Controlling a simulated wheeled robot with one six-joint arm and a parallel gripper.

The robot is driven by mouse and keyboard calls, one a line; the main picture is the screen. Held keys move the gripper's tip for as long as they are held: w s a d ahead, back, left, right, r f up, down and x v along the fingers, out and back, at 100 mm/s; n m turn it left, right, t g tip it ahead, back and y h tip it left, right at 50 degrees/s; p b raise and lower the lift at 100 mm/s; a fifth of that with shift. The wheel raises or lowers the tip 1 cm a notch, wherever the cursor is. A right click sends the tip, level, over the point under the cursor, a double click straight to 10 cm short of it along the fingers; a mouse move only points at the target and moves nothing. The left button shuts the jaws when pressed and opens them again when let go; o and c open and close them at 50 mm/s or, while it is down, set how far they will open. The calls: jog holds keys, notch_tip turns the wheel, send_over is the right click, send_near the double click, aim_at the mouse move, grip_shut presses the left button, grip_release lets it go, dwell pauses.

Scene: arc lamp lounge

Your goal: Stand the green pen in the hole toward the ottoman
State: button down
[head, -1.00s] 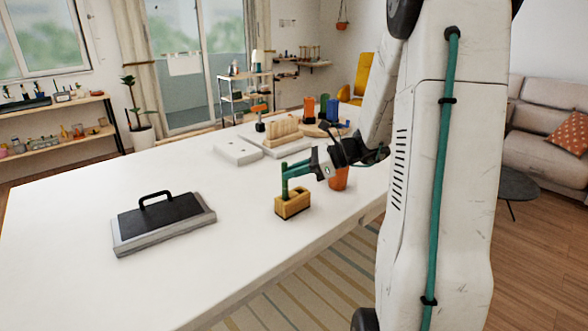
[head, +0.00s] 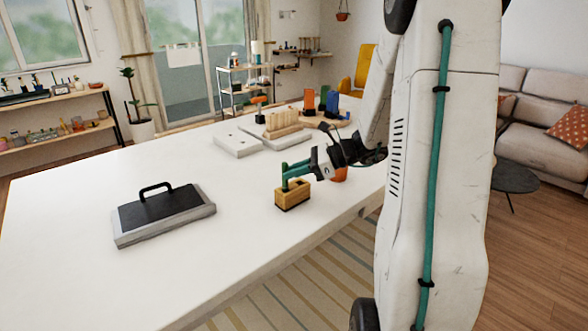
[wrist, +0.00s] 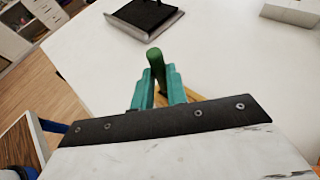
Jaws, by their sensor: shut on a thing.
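The green pen (head: 285,173) is upright between the teal fingers of my gripper (head: 291,178), which is shut on it. In the wrist view the pen (wrist: 155,66) rises between the two fingertips (wrist: 158,82). The wooden block (head: 293,196) stands on the white table directly below, near its front right edge. The pen's lower end is at the block's top; I cannot tell how deep it sits or in which hole. In the wrist view the block (wrist: 191,95) is mostly hidden by my gripper.
A dark tray with a handle (head: 163,216) lies to the left. A white plate with holes (head: 236,143) and a wooden rack (head: 284,123) are further back. A dark round low piece (head: 516,178) stands right, by the sofa.

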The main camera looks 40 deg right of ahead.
jog(key=shift+f, duration=0.35)
jog(key=c, duration=1.3)
grip_release()
jog(key=v, duration=0.7)
jog(key=shift+s+d+r, duration=0.15)
jog(key=shift+s+d, duration=0.1)
